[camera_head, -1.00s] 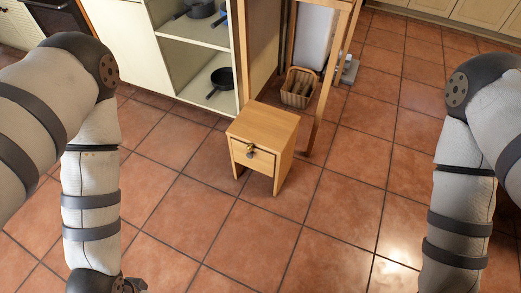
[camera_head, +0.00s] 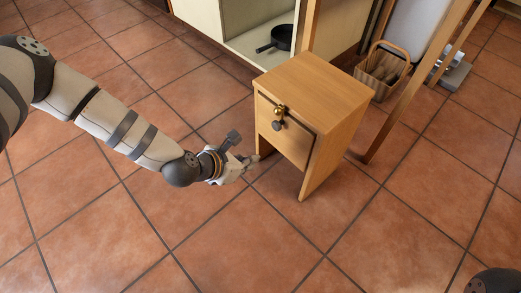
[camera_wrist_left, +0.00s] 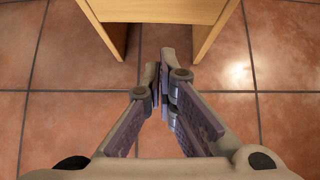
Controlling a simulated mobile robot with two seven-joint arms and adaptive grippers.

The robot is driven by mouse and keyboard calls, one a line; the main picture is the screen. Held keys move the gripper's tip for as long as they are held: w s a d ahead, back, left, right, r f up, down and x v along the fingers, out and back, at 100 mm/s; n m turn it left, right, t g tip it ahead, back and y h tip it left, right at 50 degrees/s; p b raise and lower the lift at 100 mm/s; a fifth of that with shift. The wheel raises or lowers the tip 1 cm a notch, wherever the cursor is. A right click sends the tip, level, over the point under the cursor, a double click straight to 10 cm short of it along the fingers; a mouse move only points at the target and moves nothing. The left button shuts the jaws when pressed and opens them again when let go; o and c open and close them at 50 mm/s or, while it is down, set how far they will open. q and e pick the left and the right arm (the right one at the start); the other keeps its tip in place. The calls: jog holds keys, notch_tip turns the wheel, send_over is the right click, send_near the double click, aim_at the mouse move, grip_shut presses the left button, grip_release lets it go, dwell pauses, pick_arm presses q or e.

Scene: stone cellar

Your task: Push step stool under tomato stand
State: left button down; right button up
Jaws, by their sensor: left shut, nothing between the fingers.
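The step stool (camera_head: 330,85) is a small light-wood block with a flat top, a front panel with a brass and a dark knob, and side legs. It stands upright on the floor, right of centre in the head view. My left gripper (camera_head: 250,162) is shut and empty, low by the stool's near left leg; contact cannot be told. In the left wrist view the shut fingers (camera_wrist_left: 166,62) point at the gap between the stool's legs (camera_wrist_left: 215,20). The tomato stand shows only as tall wooden legs (camera_head: 420,85) behind and right of the stool; its top is out of view.
A wicker basket (camera_head: 380,72) and a grey metal object (camera_head: 450,75) sit on the floor among the stand's legs. An open cabinet (camera_head: 240,25) holding a dark pan (camera_head: 280,38) is behind the stool.

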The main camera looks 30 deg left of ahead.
aim_at(281, 152)
pick_arm(q)
jog(key=b+x, duration=0.1)
jog(key=x, duration=0.2)
jog(key=w+r+b+x, duration=0.1)
jog(key=x, duration=0.3)
jog(key=b+x, duration=0.2)
jog(key=x, duration=0.1)
jog(key=shift+w+d+r, duration=0.2)
jog(key=shift+w+d, duration=0.2)
jog(key=shift+w, duration=0.1)
pick_arm(e)
jog(key=f, duration=0.1)
jog(key=s+f, duration=0.1)
jog(key=f+g, duration=0.1)
jog(key=shift+s+d, duration=0.1)
jog(key=shift+s, duration=0.2)
